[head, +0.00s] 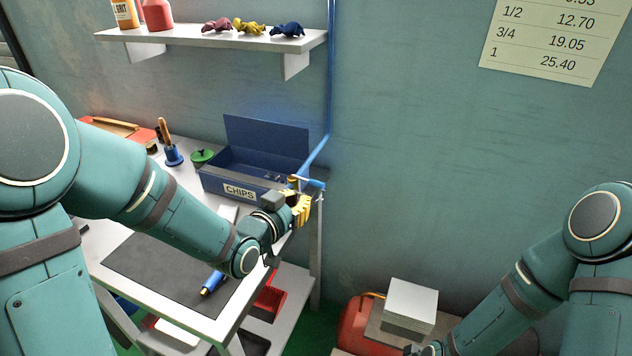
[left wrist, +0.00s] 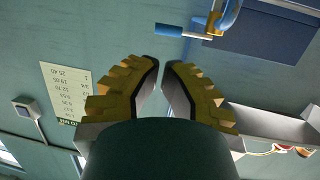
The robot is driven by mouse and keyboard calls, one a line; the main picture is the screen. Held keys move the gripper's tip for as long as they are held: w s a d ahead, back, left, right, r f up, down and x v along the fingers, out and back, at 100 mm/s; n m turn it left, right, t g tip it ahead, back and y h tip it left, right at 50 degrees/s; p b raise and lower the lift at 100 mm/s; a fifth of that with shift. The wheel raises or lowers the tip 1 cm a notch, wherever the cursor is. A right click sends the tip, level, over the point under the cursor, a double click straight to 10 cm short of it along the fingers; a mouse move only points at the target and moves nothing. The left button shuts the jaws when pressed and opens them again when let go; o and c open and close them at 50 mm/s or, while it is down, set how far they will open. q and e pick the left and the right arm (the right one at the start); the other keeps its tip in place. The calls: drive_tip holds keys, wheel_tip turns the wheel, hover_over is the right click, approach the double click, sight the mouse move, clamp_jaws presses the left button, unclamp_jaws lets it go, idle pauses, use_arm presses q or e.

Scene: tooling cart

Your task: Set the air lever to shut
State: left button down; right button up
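The air lever (head: 313,184) is a short blue handle on a brass valve at the end of the blue pipe, by the back right corner of the bench. In the left wrist view the blue handle (left wrist: 179,31) points left from the brass valve (left wrist: 213,20), roughly crosswise to it. My left gripper (head: 304,208) has yellow fingers and is just below and in front of the lever, seemingly apart from it. In the left wrist view its fingertips (left wrist: 161,62) nearly meet, with nothing between them. My right gripper (head: 431,348) is mostly cut off at the bottom edge.
A blue CHIPS box (head: 253,162) with its lid up stands left of the valve. The blue pipe (head: 331,70) runs down the wall. A dark mat (head: 150,268) and a blue-handled tool (head: 212,283) lie on the bench.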

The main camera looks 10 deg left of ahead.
sight(316, 185)
use_arm(q)
drive_tip(key=x, duration=0.8)
drive_tip(key=shift+w+d+f, duration=0.1)
drive_tip(key=shift+w, duration=0.3)
use_arm(e)
drive_tip(key=shift+w+f, duration=0.1)
drive_tip(key=shift+f, duration=0.2)
